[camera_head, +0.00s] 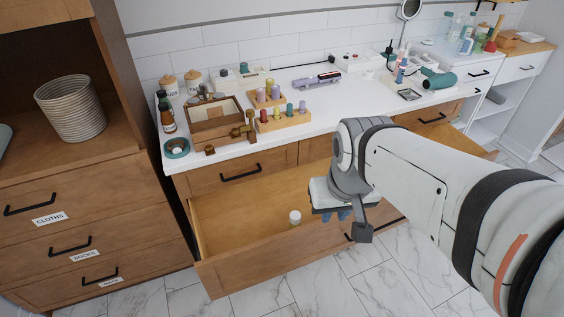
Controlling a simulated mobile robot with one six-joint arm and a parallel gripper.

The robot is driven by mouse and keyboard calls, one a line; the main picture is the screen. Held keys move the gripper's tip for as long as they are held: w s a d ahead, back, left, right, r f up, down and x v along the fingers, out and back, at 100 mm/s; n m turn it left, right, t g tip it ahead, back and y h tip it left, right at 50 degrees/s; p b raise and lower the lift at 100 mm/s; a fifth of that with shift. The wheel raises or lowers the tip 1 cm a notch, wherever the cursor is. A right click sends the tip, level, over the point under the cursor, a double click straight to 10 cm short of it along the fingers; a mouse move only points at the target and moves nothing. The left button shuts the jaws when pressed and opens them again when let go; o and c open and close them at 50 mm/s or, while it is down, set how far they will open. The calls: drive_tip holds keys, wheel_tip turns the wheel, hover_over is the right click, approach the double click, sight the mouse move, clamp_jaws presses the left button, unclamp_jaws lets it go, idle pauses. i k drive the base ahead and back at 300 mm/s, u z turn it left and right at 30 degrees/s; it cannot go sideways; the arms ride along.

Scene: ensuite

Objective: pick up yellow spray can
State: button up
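No spray can that is clearly yellow can be made out. A small pale can or bottle with a white top (295,217) stands upright in the open wooden drawer (233,250), near its front wall; its body is mostly hidden by that wall. My gripper (343,214) hangs over the drawer to the right of this can, apart from it, pointing down. Blue parts show under the gripper, but its fingers are too small and too hidden to tell whether it is open or shut, or whether it holds anything.
The white counter (235,160) above the drawer carries a wooden box (213,118), racks of coloured bottles (282,118), a teal bowl (177,148) and a teal dryer-like item (438,79). A wooden cabinet (95,210) with a basket (70,108) stands left. Marble floor (345,285) is clear in front.

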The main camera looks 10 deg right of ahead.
sight(295, 219)
drive_tip(key=i, duration=0.5)
drive_tip(key=z, duration=1.85)
drive_tip(key=k, duration=0.8)
drive_tip(key=u, duration=0.65)
drive_tip(key=i, duration=1)
drive_tip(key=u, duration=0.05)
